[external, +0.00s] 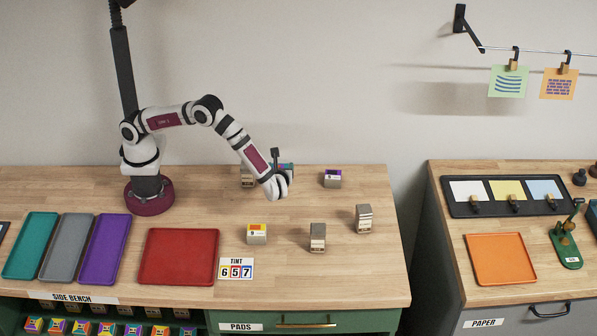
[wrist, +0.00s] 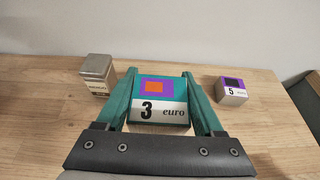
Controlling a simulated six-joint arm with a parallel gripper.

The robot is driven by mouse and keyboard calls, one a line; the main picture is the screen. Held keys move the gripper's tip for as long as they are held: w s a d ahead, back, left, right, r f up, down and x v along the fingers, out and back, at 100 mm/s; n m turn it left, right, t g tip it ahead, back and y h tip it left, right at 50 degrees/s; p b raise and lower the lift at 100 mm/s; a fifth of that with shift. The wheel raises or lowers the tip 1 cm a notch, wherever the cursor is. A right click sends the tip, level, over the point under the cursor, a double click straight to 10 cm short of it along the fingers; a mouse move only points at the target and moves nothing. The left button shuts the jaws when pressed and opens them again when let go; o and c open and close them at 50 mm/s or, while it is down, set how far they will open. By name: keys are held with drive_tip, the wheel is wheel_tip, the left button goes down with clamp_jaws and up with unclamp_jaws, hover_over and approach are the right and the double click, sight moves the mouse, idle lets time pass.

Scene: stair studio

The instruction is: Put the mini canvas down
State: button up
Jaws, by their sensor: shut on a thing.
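The mini canvas (wrist: 160,100) is a small block marked "3 euro", with a teal top bearing a purple square and an orange centre. In the wrist view it sits between the two teal fingers of my gripper (wrist: 159,76), which is shut on it. In the external view my gripper (external: 284,172) is over the back of the side bench, mostly hidden behind my wrist. Only a little of the canvas's teal top shows there. I cannot tell whether its underside touches the bench.
A grey-topped block (wrist: 97,75) stands close left of the canvas, and a purple-topped "5" block (wrist: 232,91) to its right. Nearer the front are a yellow-and-red block (external: 257,234) and two grey blocks (external: 317,237). Teal, grey, purple and red trays (external: 181,257) lie at left.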

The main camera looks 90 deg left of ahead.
drive_tip(key=shift+s+d+r, duration=0.2)
drive_tip(key=shift+d+r, duration=0.2)
drive_tip(key=shift+d, duration=0.25)
drive_tip(key=s+d+m+t+h, duration=0.1)
drive_tip(key=s+d+m+t, duration=0.1)
drive_tip(key=s+d, duration=0.6)
drive_tip(key=s+d+m+t, duration=0.2)
drive_tip(key=s+d+t, duration=0.15)
drive_tip(key=s, duration=0.85)
hover_over(236, 207)
drive_tip(key=shift+g, duration=0.45)
wheel_tip(236, 207, down, 7)
drive_tip(key=shift+d+r, duration=0.1)
drive_tip(key=shift+r, duration=0.05)
wheel_tip(236, 207, down, 4)
drive_tip(key=shift+f, duration=0.1)
drive_tip(key=o, duration=1.3)
drive_tip(key=shift+o, duration=0.2)
